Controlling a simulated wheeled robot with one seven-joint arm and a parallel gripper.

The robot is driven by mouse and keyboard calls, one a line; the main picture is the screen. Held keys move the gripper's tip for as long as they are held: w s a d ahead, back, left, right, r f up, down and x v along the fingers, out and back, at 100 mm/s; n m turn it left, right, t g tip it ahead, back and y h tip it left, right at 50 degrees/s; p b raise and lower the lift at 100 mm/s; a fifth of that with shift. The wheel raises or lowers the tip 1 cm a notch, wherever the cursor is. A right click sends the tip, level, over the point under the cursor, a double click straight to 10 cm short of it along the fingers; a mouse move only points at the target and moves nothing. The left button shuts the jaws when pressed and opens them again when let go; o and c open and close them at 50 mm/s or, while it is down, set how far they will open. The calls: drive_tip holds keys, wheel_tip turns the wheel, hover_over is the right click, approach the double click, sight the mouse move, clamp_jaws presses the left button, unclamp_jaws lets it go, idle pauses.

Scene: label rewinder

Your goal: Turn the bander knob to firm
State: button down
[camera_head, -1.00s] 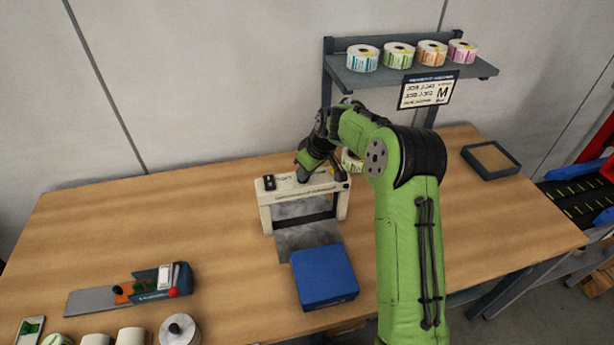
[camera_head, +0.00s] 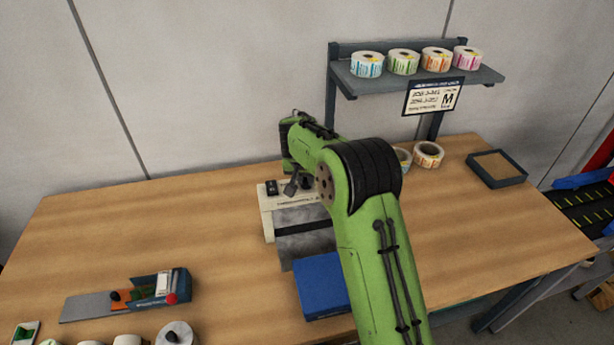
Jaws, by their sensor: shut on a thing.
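The bander (camera_head: 268,204) is a white arch-shaped machine on the middle of the table, with a grey plate running out in front. A black switch-like part (camera_head: 271,188) sits at the left of its top bar. My gripper (camera_head: 296,187) points down at the top bar, just right of that part. It is shut on what seems to be the bander knob, which the fingers hide. The knob's pointer and setting marks cannot be made out. My green arm covers the right part of the bander.
A blue box (camera_head: 320,284) stands in front of the bander, partly behind my arm. A label rewinder (camera_head: 150,288) and rolls (camera_head: 178,334) are at the front left. A shelf (camera_head: 400,82) with label rolls and a tray (camera_head: 497,168) are at right. The left table is clear.

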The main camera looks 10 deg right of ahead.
drive_tip(key=m, duration=0.1)
drive_tip(key=m+p, duration=0.1)
drive_tip(key=m+h+p, duration=0.1)
drive_tip(key=shift+w+a+r+m+g, duration=0.1)
drive_tip(key=shift+a+r+m+g, duration=0.05)
drive_tip(key=shift+a+m+g, duration=0.2)
drive_tip(key=shift+w+m+g+h+p, duration=0.1)
drive_tip(key=shift+m+g+h+p, duration=0.25)
drive_tip(key=shift+m+p, duration=0.55)
drive_tip(key=shift+w+m+g+h+p, duration=0.1)
drive_tip(key=shift+m+g+h+p, duration=0.2)
drive_tip(key=shift+m+p, duration=0.55)
drive_tip(key=shift+m, duration=0.4)
drive_tip(key=c, duration=1.1)
unclamp_jaws()
drive_tip(key=shift+o, duration=0.2)
drive_tip(key=p+v, duration=0.2)
drive_tip(key=v, duration=1.3)
drive_tip(key=shift+a+r, duration=0.15)
drive_tip(key=shift+r, duration=0.05)
drive_tip(key=shift+s, duration=0.1)
